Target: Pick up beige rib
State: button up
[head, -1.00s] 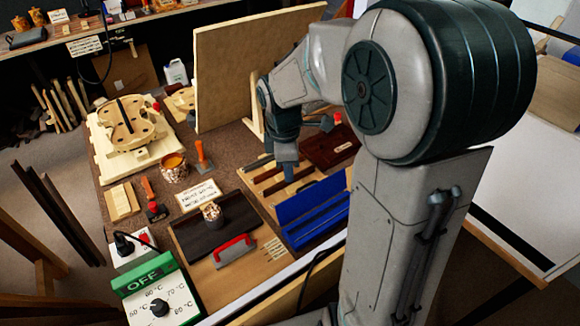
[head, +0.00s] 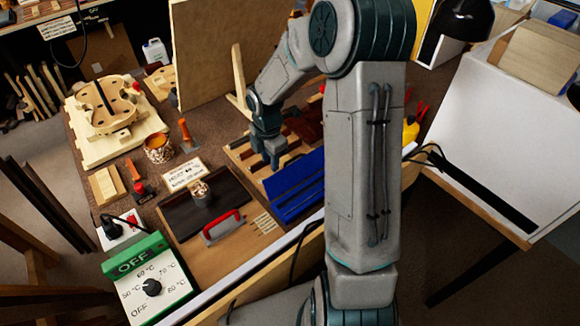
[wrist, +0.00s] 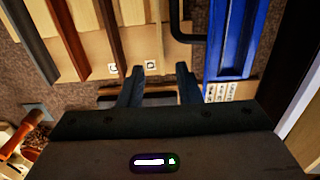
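My gripper (head: 272,163) points down over the light wooden rack (head: 236,150) of strips, left of the blue tray. In the wrist view, its two fingers (wrist: 159,88) stand apart, over the rack's near end. Long strips lie side by side there: a dark grey one (wrist: 30,38), a reddish-brown one (wrist: 66,40) and a brown one (wrist: 108,30). A pale strip (wrist: 156,22) runs up the picture, ahead of the fingers; I cannot tell whether it is the beige rib or bare rack. Small white labels (wrist: 151,65) sit at the strip ends. I see nothing clearly held.
The blue tray (head: 297,186) is close on the right. A tall wooden panel (head: 215,50) stands behind.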

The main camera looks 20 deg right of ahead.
jog(key=shift+f, duration=2.75)
grip_shut()
